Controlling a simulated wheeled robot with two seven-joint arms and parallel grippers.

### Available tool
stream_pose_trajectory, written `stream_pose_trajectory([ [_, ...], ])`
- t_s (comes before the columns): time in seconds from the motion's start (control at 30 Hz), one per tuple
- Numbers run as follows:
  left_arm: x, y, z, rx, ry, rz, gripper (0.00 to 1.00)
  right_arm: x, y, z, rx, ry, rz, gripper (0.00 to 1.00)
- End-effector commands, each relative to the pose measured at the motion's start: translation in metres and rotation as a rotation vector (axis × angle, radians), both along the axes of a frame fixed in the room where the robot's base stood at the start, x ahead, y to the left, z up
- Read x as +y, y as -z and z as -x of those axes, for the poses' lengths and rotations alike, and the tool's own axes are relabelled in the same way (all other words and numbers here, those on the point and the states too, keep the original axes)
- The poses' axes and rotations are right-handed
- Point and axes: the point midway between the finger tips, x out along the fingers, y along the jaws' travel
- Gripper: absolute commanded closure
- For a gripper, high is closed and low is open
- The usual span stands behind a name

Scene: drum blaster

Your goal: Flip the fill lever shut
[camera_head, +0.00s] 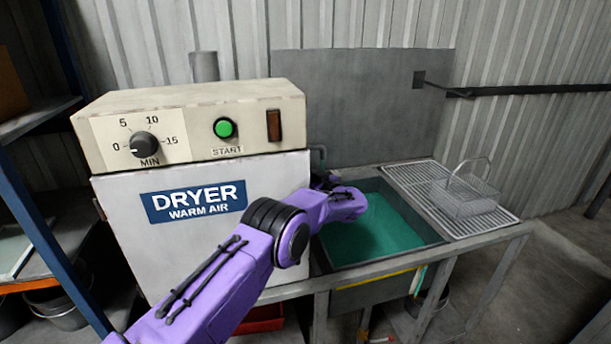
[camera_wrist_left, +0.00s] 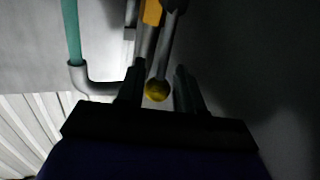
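In the left wrist view, a grey lever rod ending in a round yellow knob (camera_wrist_left: 157,90) comes down from the top. My left gripper (camera_wrist_left: 158,88) has its two dark fingers apart, one on each side of the knob. A dark gap shows between the knob and the right finger; whether the left finger touches the lever I cannot tell. In the head view, my purple left arm reaches across the dryer to the sink's left back corner, where the gripper (camera_head: 327,180) is mostly hidden behind the wrist. The lever cannot be made out there. My right gripper is out of view.
The sink (camera_head: 437,222) holds green liquid (camera_head: 385,232). A wire basket (camera_head: 465,196) stands on the drain rack (camera_head: 405,178) to the right. The dryer (camera_head: 125,205) stands close on the left. A grey elbow pipe (camera_wrist_left: 95,87) with a teal hose (camera_wrist_left: 70,30) is beside the lever.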

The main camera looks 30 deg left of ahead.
Motion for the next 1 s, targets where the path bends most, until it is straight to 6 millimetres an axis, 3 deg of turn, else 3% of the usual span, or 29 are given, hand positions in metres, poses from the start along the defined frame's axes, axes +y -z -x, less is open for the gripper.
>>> stream_pose_trajectory([
  [0.07,0.000,0.000,0.000,0.000,0.000,0.000,0.67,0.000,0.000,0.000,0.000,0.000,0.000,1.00],
  [0.17,0.000,0.000,0.000,0.000,0.000,0.000,0.99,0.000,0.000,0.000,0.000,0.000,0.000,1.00],
  [0.47,-0.002,0.003,-0.001,0.015,0.001,-0.014,1.00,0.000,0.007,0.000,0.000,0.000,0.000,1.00],
  [1.0,-0.017,0.014,-0.018,0.276,0.001,-0.238,1.00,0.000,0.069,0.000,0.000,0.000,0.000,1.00],
])
